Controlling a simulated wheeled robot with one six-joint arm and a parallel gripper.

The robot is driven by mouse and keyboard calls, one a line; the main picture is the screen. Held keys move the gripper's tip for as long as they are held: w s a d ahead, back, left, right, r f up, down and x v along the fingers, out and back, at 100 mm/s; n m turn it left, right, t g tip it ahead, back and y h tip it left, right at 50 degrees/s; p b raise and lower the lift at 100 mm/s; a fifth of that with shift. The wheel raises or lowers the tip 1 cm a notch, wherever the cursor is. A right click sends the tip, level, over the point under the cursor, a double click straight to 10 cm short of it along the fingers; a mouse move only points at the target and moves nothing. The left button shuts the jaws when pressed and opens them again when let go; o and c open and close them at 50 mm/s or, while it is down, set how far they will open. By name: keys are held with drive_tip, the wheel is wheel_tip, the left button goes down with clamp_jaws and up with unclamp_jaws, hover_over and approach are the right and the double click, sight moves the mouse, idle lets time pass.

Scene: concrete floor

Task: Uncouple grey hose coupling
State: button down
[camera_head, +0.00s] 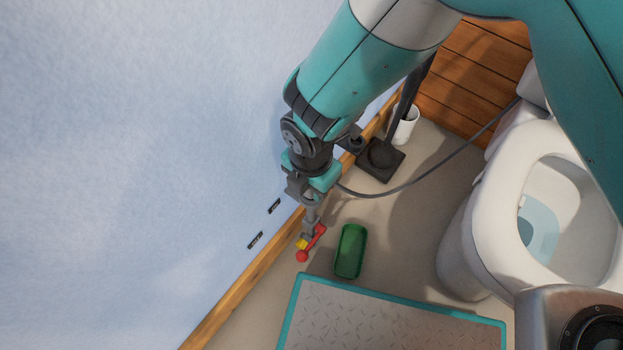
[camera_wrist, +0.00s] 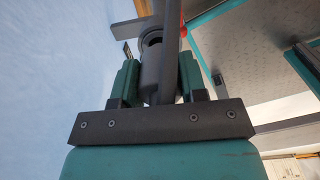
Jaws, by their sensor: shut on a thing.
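My gripper (camera_head: 312,198) is low beside the wall, shut on a grey cylindrical coupling (camera_wrist: 155,60). In the wrist view, its two green fingers (camera_wrist: 156,75) press on either side of the coupling, whose round, hollow end shows. A red lever (camera_head: 317,236) with a red end and a yellow part (camera_head: 302,243) sits just below the gripper in the head view. A grey hose (camera_head: 430,178) runs from beside the gripper to the toilet. Whether the coupling's halves are joined is hidden.
A green block-like item (camera_head: 351,250) lies on the floor right of the lever. A teal-edged metal plate (camera_head: 390,318) is in front. A black stand base (camera_head: 380,160), white cup (camera_head: 407,125) and toilet (camera_head: 465,255) stand to the right. Two dark labels (camera_head: 274,205) are on the wall.

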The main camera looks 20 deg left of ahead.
drive_tip(key=shift+f+b, duration=0.4)
drive_tip(key=shift+f, duration=0.7)
drive_tip(key=c, duration=0.6)
unclamp_jaws()
drive_tip(key=shift+r, duration=0.15)
wheel_tip(320, 180, up, 17)
drive_tip(key=p, duration=0.6)
drive_tip(key=shift+r, duration=0.1)
